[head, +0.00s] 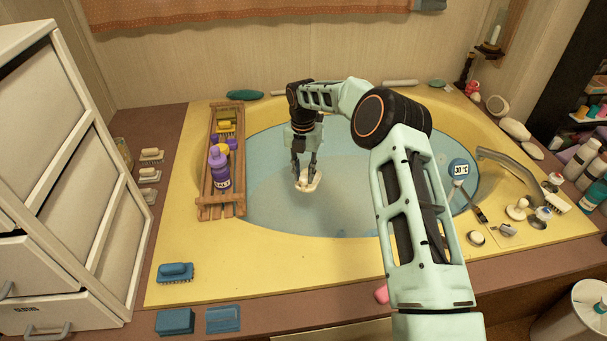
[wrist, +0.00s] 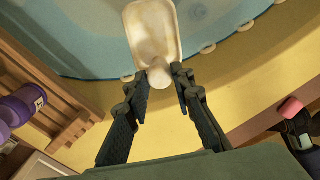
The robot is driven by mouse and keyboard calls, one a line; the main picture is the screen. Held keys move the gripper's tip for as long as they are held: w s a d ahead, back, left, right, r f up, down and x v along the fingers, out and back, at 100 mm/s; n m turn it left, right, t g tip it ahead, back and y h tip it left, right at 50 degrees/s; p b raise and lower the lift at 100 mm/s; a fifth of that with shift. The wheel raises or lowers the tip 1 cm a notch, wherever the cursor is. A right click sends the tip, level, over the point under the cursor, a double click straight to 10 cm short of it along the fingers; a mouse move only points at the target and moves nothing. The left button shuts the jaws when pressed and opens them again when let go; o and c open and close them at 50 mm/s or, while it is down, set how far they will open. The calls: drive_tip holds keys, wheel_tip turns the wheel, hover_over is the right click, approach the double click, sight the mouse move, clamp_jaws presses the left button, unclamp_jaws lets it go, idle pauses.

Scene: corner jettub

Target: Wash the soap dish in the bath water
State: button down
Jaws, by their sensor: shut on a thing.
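The soap dish (head: 309,184) is a small cream-white dish with rounded corners. My gripper (head: 304,172) points down and is shut on it, over the left half of the blue corner tub (head: 268,205). In the wrist view the dish (wrist: 154,32) extends beyond my gripper (wrist: 160,76), with a rounded knob at its near end between the fingertips. The tub holds bluish bath water (head: 345,210). I cannot tell whether the dish touches the water or hangs just above it.
A wooden rack (head: 237,204) with a purple bottle (head: 219,170) stands left of the dish. The yellow rim (head: 270,255) surrounds the tub. A faucet (head: 512,164), a round 30 °C display (head: 459,168) and several small items are at right. Brushes and blue blocks lie at front left.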

wheel_tip(320, 180, down, 24)
drive_tip(key=b, duration=1.2)
drive_tip(key=shift+r+b, duration=0.15)
drive_tip(key=shift+b, duration=0.25)
idle(2.1)
wheel_tip(320, 180, up, 7)
drive_tip(key=p, duration=0.3)
idle(0.5)
idle(0.9)
drive_tip(key=shift+r+p, duration=4.05)
drive_tip(key=shift+r, duration=2.95)
